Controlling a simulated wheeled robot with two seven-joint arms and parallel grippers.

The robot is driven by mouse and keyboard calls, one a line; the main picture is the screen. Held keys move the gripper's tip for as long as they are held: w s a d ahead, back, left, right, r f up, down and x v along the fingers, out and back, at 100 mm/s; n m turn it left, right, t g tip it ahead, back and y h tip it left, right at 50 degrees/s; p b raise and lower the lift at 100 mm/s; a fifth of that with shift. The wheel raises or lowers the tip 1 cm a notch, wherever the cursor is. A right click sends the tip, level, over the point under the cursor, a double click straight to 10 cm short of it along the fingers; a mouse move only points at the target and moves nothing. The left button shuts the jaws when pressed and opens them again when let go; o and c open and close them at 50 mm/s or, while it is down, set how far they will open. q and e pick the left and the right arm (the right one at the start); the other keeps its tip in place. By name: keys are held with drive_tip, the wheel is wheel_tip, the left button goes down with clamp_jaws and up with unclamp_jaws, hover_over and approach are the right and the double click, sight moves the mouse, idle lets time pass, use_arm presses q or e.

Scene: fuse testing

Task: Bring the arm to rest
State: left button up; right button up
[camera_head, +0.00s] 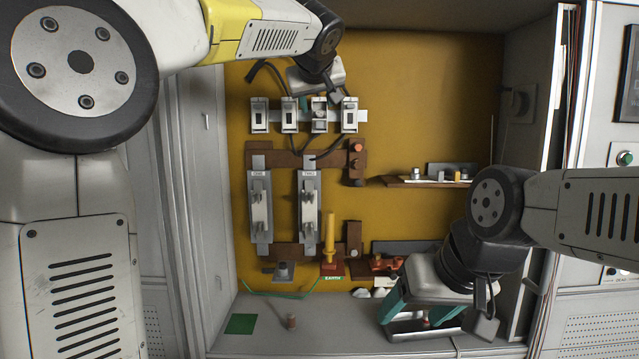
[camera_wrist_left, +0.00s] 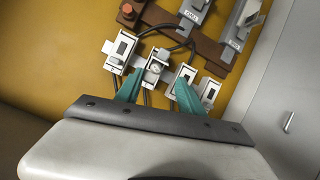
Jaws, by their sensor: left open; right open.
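My left gripper (camera_head: 318,102) is at the top of the yellow-brown panel, in front of a row of white holders (camera_head: 259,116). It also shows in the left wrist view (camera_wrist_left: 158,93), with its teal fingers apart and nothing seen between them. The fingertips overlap the holders in that view; I cannot tell whether they touch. One holder (camera_wrist_left: 154,70) shows a rounded grey part at its front. My right gripper (camera_head: 421,315) is low at the right, above the grey bench (camera_head: 330,343). Its teal fingers are apart and appear empty.
Two upright switch units (camera_head: 260,212) are mounted below the holders. A yellow handle (camera_head: 329,235) stands by the EARTH label. A small shelf (camera_head: 410,182) juts out at the right. A green square (camera_head: 241,324) and a small cylinder (camera_head: 291,320) are on the bench.

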use_arm(q)
drive_tip(key=s+a+f+m+g, duration=0.2)
drive_tip(key=s+a+f+g, duration=0.2)
drive_tip(key=s+a+f, duration=0.8)
drive_tip(key=s+a+f+m+g+h, duration=0.1)
drive_tip(key=s+f+g+h, duration=0.1)
drive_tip(key=s+f, duration=1.8)
drive_tip(key=shift+s+a+f+g, duration=0.15)
drive_tip(key=shift+s+a+g, duration=0.15)
drive_tip(key=shift+g, duration=0.2)
use_arm(e)
drive_tip(key=shift+c, duration=0.2)
